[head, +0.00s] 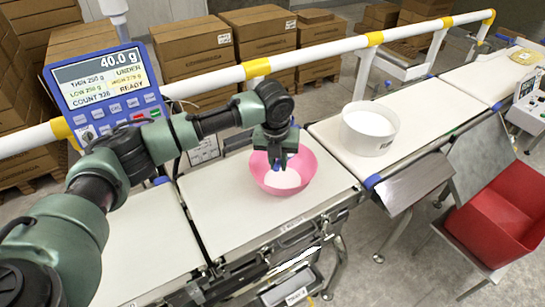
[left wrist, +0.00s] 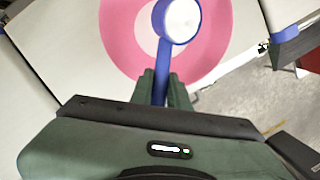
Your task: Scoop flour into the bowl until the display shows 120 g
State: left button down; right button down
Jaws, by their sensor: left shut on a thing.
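My left gripper (head: 277,152) is shut on the handle of a blue scoop (left wrist: 161,70). In the left wrist view the scoop's round cup holds white flour (left wrist: 182,20) and is over the pink bowl (left wrist: 117,35). In the head view the pink bowl (head: 308,166) stands on the middle belt with white flour (head: 284,181) in its bottom, and my gripper hides part of it. The blue display (head: 103,87) reads 40.0 g. A white tub (head: 366,142) with white contents stands on the belt to the right. My right gripper is not in view.
A white rail (head: 320,53) with yellow bands runs behind the belts. A red bin (head: 500,215) and a grey sloping plate (head: 412,185) are at the right. Brown cartons (head: 193,50) are stacked behind. The left belt (head: 150,245) is partly covered by my arm.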

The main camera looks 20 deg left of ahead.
pick_arm(q)
jog(key=shift+d+r+y+p, duration=0.15)
jog(key=shift+r+y+p, duration=0.05)
jog(key=shift+y+p, duration=0.3)
jog(key=shift+d+f+y+p, duration=0.15)
jog(key=shift+f+y+p, duration=0.1)
jog(key=shift+y+p, duration=0.6)
jog(key=shift+d+f+y+p, duration=0.15)
jog(key=shift+y+p, duration=0.15)
jog(key=shift+y, duration=0.55)
jog(key=shift+f+m+t+y, duration=0.3)
jog(key=shift+y, duration=0.4)
jog(key=y, duration=0.2)
jog(key=f+y+b, duration=0.1)
jog(key=shift+d, duration=0.25)
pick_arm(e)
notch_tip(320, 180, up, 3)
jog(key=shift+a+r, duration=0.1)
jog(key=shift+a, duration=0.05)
pick_arm(q)
jog(key=shift+a, duration=0.1)
